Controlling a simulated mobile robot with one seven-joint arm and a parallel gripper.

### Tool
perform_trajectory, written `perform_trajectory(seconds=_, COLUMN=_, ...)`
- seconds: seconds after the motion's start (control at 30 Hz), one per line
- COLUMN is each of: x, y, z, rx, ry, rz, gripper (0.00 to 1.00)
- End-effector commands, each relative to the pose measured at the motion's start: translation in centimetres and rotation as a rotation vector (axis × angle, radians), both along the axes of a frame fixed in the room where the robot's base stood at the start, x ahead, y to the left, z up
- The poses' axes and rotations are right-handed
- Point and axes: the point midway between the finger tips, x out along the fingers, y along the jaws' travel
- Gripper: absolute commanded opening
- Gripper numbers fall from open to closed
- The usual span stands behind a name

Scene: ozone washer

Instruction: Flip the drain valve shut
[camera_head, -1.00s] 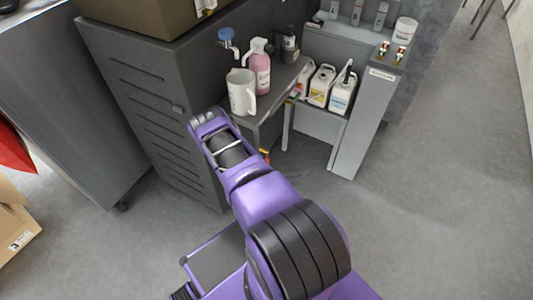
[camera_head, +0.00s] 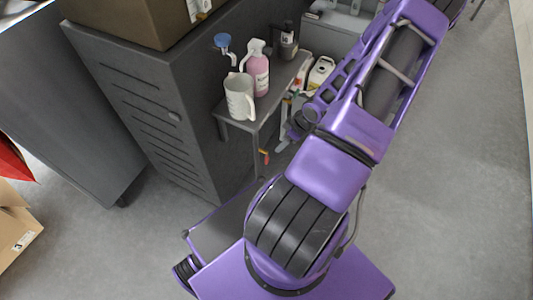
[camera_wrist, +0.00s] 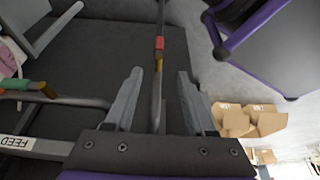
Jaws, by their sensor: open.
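What looks like the drain valve's small red-and-yellow handle (camera_head: 264,156) shows below the grey shelf in the head view. In the wrist view, a thin grey pipe with a red-and-yellow piece (camera_wrist: 159,52) runs down between the fingers of my gripper (camera_wrist: 160,74). It appears to be the same valve; whether its lever is turned open or shut is unclear. My gripper is open with one finger on each side of the pipe and a visible gap on both sides. The colored piece lies slightly beyond the fingertips. My arm hides the gripper in the head view.
A "FEED" label (camera_wrist: 24,143) sits near a second pipe with green and red parts (camera_wrist: 32,87) at the wrist view's left. The grey cabinet (camera_head: 150,110) is close by.

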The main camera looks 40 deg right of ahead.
Motion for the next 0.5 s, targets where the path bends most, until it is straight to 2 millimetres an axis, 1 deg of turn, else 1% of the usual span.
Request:
perform_trajectory(seconds=0.07, x=0.2, y=0.0, z=-0.2, rx=0.002, ry=-0.011, rz=-0.003, gripper=0.55)
perform_trajectory(seconds=0.17, x=0.6, y=0.2, z=-1.4, rx=0.002, ry=-0.010, rz=-0.001, gripper=0.55)
perform_trajectory(seconds=0.5, x=3.1, y=1.3, z=-8.1, rx=0.001, ry=-0.007, rz=0.001, gripper=0.55)
